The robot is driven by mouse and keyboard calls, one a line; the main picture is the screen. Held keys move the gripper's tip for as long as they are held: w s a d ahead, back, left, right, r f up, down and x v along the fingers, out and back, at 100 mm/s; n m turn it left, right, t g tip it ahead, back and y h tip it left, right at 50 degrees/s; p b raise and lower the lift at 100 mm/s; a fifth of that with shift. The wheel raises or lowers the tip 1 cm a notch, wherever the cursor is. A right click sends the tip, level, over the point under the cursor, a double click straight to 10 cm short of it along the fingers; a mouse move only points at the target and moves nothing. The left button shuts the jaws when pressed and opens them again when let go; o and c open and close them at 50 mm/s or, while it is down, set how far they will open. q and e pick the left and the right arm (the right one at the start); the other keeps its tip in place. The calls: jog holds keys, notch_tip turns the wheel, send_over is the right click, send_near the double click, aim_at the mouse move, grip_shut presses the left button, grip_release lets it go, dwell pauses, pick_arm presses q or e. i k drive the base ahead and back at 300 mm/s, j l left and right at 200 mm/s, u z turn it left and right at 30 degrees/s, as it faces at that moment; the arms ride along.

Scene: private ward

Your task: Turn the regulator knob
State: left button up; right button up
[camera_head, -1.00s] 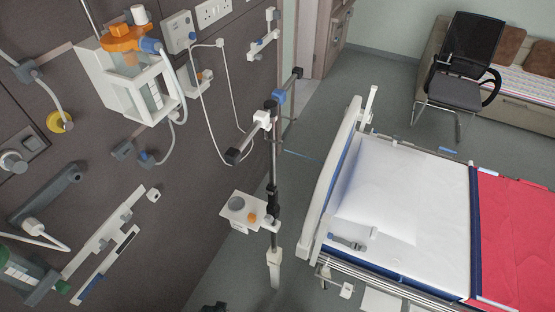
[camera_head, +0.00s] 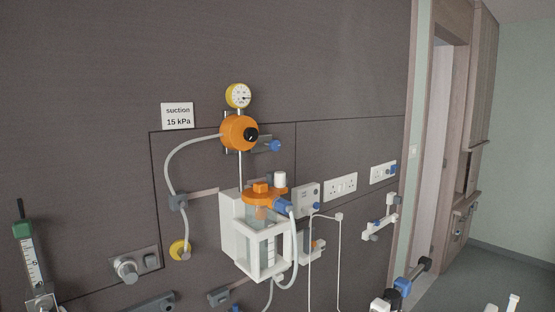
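The suction regulator (camera_head: 236,133) is a round orange body on the dark wall panel, with a black knob (camera_head: 251,135) on its front right. A round yellow-rimmed gauge (camera_head: 238,96) stands above it; its reading is too small to tell. A white sign (camera_head: 177,116) to its left reads "suction 15 kPa". Below hangs a suction canister (camera_head: 264,240) with an orange lid in a white holder. A grey hose curves from the regulator down the left to a yellow wall fitting (camera_head: 179,250). Neither gripper is in view.
A flowmeter with a green top (camera_head: 26,255) is at the lower left. A grey-white wall knob (camera_head: 127,268) sits beside it. Wall sockets (camera_head: 341,187) are to the right. A pole top with a blue clamp (camera_head: 402,287) stands at the lower right.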

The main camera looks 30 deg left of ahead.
aim_at(251, 134)
jog(key=u, duration=1.55)
jog(key=k+u, duration=0.15)
jog(key=k, duration=0.15)
